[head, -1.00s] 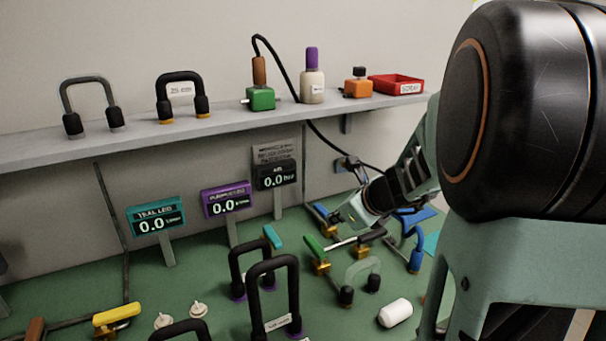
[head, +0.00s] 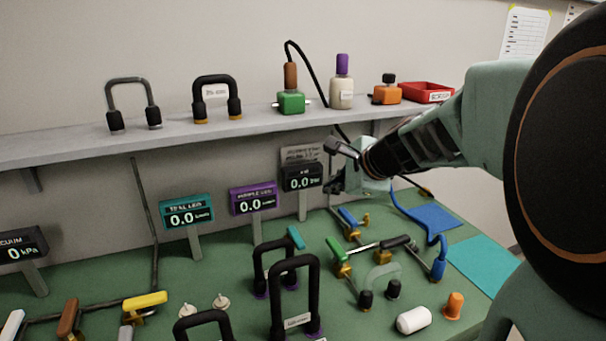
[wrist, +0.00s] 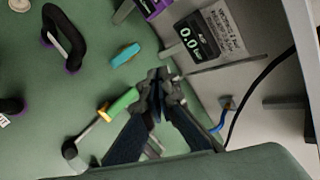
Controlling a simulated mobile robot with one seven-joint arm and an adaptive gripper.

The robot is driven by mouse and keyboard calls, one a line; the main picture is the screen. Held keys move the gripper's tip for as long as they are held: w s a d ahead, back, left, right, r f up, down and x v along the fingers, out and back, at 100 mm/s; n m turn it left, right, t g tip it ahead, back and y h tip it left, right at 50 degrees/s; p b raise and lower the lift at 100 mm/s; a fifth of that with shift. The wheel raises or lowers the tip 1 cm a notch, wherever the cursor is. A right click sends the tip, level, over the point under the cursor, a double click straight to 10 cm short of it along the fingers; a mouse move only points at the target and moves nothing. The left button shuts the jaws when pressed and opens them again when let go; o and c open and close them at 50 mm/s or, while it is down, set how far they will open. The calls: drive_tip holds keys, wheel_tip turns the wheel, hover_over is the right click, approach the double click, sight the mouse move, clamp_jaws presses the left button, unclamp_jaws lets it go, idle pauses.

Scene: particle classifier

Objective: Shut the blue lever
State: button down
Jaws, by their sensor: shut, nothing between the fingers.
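The blue lever (head: 347,216) is a short blue handle on a small brass valve at the back of the green bench, below the black display. In the wrist view my fingers (wrist: 163,88) are together and empty, partly covering the green lever (wrist: 122,104). The lever's exact angle to its pipe is hard to tell.
The green lever (head: 335,246) and a black-gripped rod (head: 394,243) stand in front. A blue hose piece (head: 439,262) is to their right. The black display (head: 301,178) and shelf (head: 240,121) are close to my gripper. Black arched handles (head: 296,262) stand on the bench.

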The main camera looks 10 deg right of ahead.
drive_tip(key=shift+a+r+n, duration=0.4)
drive_tip(key=shift+r+n, duration=0.2)
drive_tip(key=shift+a+r+n, duration=0.4)
drive_tip(key=shift+r+n, duration=0.2)
drive_tip(key=shift+d, duration=0.1)
